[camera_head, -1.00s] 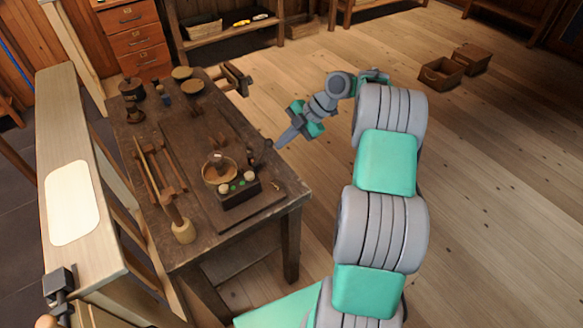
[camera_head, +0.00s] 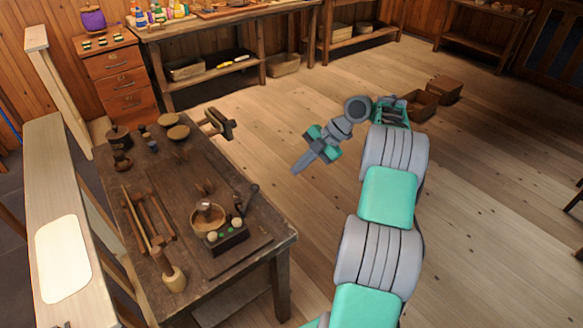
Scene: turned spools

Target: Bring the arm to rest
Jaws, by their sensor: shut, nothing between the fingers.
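My arm (camera_head: 390,195) reaches up the right of the head view, its links grey and green. My gripper (camera_head: 296,170) is at the far end of the arm, pointing down and left. Its fingers are together and hold nothing. It is over open wooden floor, to the right of the workbench (camera_head: 265,218) and apart from it.
The bench carries a bowl (camera_head: 207,219), a small dark tray of balls (camera_head: 228,240), a wooden mallet (camera_head: 174,280) and a wooden frame. A vise (camera_head: 218,124) juts from its far edge. Two wooden boxes (camera_head: 421,103) stand on the floor behind my arm.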

